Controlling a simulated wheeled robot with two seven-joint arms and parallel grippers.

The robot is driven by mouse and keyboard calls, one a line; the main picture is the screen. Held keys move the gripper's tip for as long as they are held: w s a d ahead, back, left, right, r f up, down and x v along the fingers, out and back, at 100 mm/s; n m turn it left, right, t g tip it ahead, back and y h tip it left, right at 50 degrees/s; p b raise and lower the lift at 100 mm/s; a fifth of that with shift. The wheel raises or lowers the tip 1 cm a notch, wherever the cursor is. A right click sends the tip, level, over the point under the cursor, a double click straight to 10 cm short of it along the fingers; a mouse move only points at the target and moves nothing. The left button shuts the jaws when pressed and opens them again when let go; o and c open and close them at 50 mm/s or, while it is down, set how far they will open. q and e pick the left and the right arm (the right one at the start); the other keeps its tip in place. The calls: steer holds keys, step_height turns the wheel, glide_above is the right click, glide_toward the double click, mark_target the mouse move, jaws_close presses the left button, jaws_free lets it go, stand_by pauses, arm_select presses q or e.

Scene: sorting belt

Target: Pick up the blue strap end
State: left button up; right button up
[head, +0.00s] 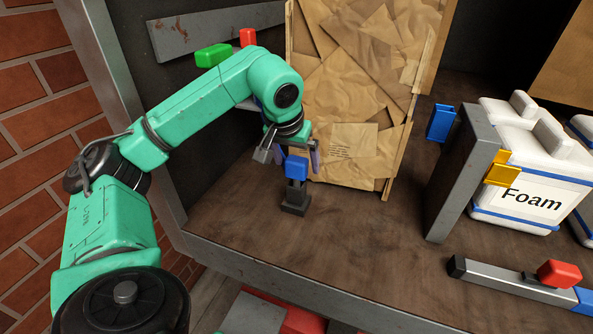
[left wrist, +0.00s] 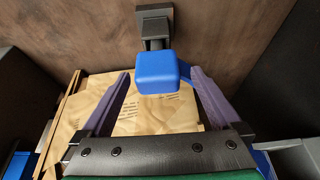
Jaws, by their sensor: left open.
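The blue strap end (head: 297,168) is a small rounded blue block on top of a short dark post (head: 295,197) that stands on the brown wooden surface. My left gripper (head: 293,153) is open at the blue block, with a purple finger showing on its right side. In the left wrist view the blue block (left wrist: 157,72) lies between the two spread purple fingers, with gaps on both sides. A blue strip runs from the block toward the right finger; I cannot tell if they touch. My right gripper is in neither view.
A large brown paper-wrapped package (head: 360,95) stands right behind the post. To the right are a grey upright plate (head: 463,175), a white "Foam" box (head: 530,190) and a metal bar (head: 510,277) with a red block. The wooden surface between is clear.

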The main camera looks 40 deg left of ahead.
arm_select(q)
steer(key=x, duration=0.2)
steer(key=shift+w+f, duration=0.15)
steer(key=shift+f, duration=0.15)
steer(key=shift+w+f, duration=0.1)
steer(key=shift+f, duration=0.1)
steer(key=shift+r, duration=0.1)
jaws_close()
step_height(320, 180, up, 11)
steer(key=shift+f+p, duration=0.1)
steer(key=shift+p, duration=0.45)
step_height(320, 180, up, 9)
steer(key=p, duration=0.4)
steer(key=shift+p, duration=0.3)
